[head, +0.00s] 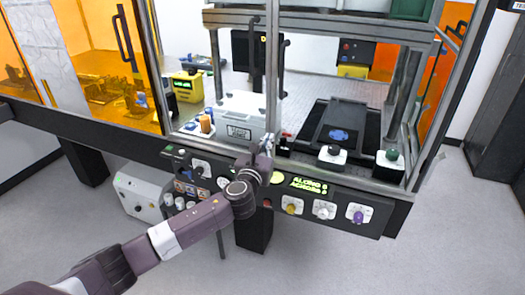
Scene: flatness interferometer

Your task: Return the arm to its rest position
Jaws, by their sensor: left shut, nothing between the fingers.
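My left arm comes in from the lower left and reaches up to the front of the machine. My left gripper (267,146) is at the front frame, just above the control panel (335,213). It is small in the view and looks shut, with nothing seen in it. The arm's wrist covers the middle part of the panel. I cannot tell if the gripper touches the frame post behind it. My right gripper is not in view.
The panel carries knobs, including a purple knob (358,217), and a green-lit display (309,185). Behind the frame are a white box (240,117) and a black stage (342,130). Orange panels (28,50) stand at left. The grey floor (440,255) at lower right is clear.

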